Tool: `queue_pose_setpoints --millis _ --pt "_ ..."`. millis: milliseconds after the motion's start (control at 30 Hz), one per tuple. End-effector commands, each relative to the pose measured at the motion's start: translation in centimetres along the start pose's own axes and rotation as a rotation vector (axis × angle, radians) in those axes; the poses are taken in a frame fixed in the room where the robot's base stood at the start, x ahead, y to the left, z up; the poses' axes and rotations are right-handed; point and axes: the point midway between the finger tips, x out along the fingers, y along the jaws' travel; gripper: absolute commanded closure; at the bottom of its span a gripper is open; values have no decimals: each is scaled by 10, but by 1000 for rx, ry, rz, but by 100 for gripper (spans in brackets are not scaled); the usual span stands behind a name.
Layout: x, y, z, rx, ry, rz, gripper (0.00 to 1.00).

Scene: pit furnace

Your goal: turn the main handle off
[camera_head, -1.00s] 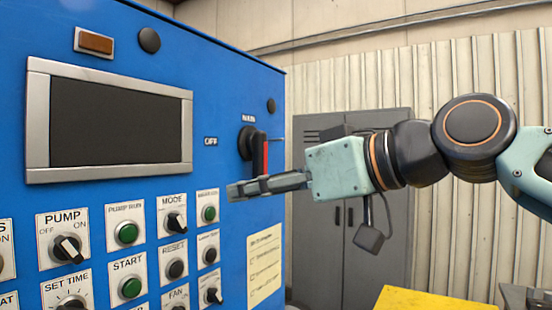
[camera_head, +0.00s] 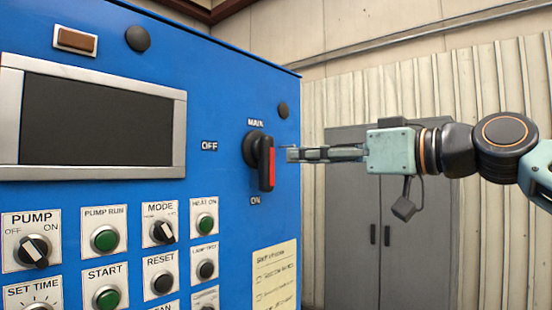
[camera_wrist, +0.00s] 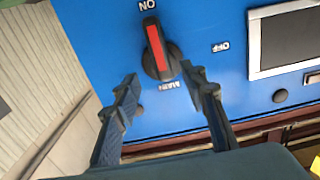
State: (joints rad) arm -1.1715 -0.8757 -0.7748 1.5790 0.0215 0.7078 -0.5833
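The main handle (camera_head: 264,162) is a black rotary handle with a red stripe on the blue panel (camera_head: 226,105). It hangs vertically, its end pointing down to the ON label; the OFF label is to its left. My gripper (camera_head: 290,154) is just right of the handle in the head view, apart from it as far as I can tell. In the wrist view the handle (camera_wrist: 157,48) shows beyond the fingertips, between their lines. The two fingers (camera_wrist: 160,75) are spread with nothing between them.
A screen (camera_head: 95,122) fills the panel's upper left. Knobs and green buttons (camera_head: 104,239) sit below it, with a paper note (camera_head: 274,277) at lower right. A grey cabinet (camera_head: 352,215) stands behind my arm.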

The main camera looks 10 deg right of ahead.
Motion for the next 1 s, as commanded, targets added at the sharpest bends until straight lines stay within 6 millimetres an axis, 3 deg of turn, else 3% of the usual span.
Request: queue_pose_setpoints --millis 200,433,867,1000 --pt "45 -2 -1 -1 -4 -5 61" --pt "78 -1 0 0 -3 -2 61" --pt "89 0 0 0 -1 0 61" --pt "89 -1 0 0 -1 0 75"
